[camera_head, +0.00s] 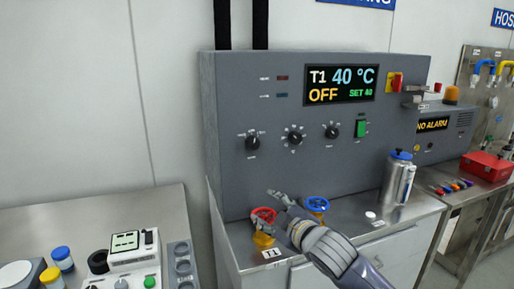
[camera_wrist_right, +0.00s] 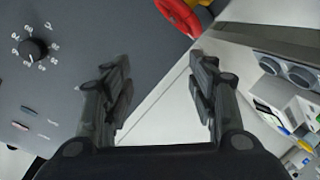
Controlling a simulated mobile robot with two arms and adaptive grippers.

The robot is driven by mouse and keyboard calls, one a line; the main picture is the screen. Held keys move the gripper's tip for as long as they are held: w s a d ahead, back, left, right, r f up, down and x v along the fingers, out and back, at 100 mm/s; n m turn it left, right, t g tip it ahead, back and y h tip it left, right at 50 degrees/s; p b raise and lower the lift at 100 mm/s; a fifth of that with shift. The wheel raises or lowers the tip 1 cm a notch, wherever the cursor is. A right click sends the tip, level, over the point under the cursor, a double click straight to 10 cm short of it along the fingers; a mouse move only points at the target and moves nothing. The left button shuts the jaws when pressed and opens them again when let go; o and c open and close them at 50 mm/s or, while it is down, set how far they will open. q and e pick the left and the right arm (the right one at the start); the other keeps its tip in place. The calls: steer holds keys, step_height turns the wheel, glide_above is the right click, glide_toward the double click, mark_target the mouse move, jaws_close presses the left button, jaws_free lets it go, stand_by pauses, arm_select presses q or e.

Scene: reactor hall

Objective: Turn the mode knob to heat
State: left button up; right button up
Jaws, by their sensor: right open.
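The grey control panel (camera_head: 225,110) carries three black knobs in a row: left knob (camera_head: 252,142), middle knob (camera_head: 295,138) and right knob (camera_head: 331,132). Their labels are too small to read, so I cannot tell which is the mode knob. The display (camera_head: 339,85) reads T1 40 °C, OFF, SET 40. My right gripper (camera_head: 268,211) is open and empty, below the knobs and in front of the red valve wheel (camera_head: 264,214). In the right wrist view, one knob (camera_wrist_right: 33,49) with marks around it lies left of the open fingers (camera_wrist_right: 160,80). My left gripper is not in view.
A blue valve wheel (camera_head: 317,203) and a steel flask (camera_head: 397,180) stand on the ledge below the panel. A green switch (camera_head: 361,128) and a red-yellow switch (camera_head: 395,82) are at the panel's right. A bench with instruments (camera_head: 130,262) is at lower left.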

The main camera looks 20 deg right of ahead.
mark_target(254, 144)
steer(key=w+d+r+n+t, duration=0.1)
steer(key=w+r, duration=0.1)
steer(key=r, duration=0.4)
steer(key=w+d+r+n+t, duration=0.1)
steer(key=w+d+r+t, duration=0.1)
steer(key=r, duration=0.4)
steer(key=w+p, duration=0.1)
steer(key=w, duration=0.2)
steer(key=w+a, duration=0.1)
steer(key=w, duration=0.3)
steer(key=w+a+p, duration=0.1)
steer(key=w, duration=0.2)
steer(key=shift+w+p, duration=0.25)
steer(key=shift+p, duration=0.05)
steer(key=shift+c, duration=0.5)
steer(key=c, duration=1)
